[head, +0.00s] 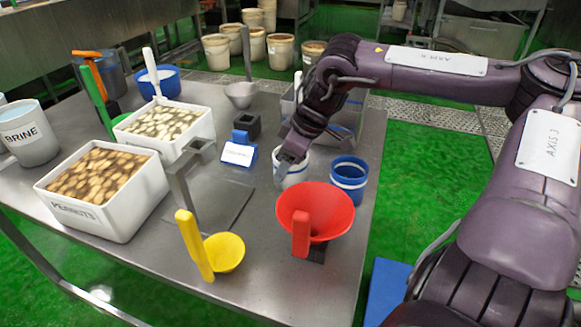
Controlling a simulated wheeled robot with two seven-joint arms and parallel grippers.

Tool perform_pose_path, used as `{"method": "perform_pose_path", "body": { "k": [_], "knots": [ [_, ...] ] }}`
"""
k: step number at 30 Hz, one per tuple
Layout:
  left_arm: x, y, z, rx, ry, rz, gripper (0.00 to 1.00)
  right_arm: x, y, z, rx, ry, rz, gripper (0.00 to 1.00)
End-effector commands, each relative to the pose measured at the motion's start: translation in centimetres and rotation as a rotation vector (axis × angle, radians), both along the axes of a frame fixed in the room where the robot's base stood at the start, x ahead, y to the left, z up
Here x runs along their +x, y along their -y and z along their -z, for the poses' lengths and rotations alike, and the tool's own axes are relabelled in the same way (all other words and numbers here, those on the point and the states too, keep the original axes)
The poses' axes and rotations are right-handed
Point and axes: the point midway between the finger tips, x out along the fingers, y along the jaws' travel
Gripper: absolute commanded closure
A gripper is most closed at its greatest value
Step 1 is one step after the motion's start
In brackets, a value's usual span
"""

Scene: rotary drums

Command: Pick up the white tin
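The white tin (298,177) stands upright on the steel table, left of a blue tin (348,181) and behind the red funnel. My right arm reaches in from the right, and its gripper (287,168) points down at the white tin's rim, covering part of its upper left side. It looks to be at or touching the rim; I cannot tell whether the fingers are shut on it. My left gripper is not in view.
A steel stand (213,210) and a blue label holder (241,147) are to the left. White bins, one labelled peanuts (80,212), and a brine container (31,145) stand further left.

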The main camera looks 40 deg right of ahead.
Motion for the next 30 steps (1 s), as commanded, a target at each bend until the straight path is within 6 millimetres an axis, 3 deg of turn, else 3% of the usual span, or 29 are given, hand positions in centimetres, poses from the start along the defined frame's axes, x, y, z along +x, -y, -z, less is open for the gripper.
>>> {"method": "perform_pose_path", "body": {
  "k": [11, 16, 23, 30],
  "knots": [
    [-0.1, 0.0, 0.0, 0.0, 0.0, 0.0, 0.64, 0.0, 0.0, -0.3, -0.001, 0.001, -0.001, 0.65],
    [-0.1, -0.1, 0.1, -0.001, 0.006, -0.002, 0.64, 0.1, 0.0, -1.8, -0.002, 0.004, -0.001, 0.65],
    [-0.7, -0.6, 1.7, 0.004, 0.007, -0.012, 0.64, 0.1, 0.0, -6.6, -0.003, 0.006, 0.0, 0.65],
    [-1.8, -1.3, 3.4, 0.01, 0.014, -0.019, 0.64, 0.1, 0.1, -13.6, -0.005, 0.006, 0.001, 0.65]
  ]
}}
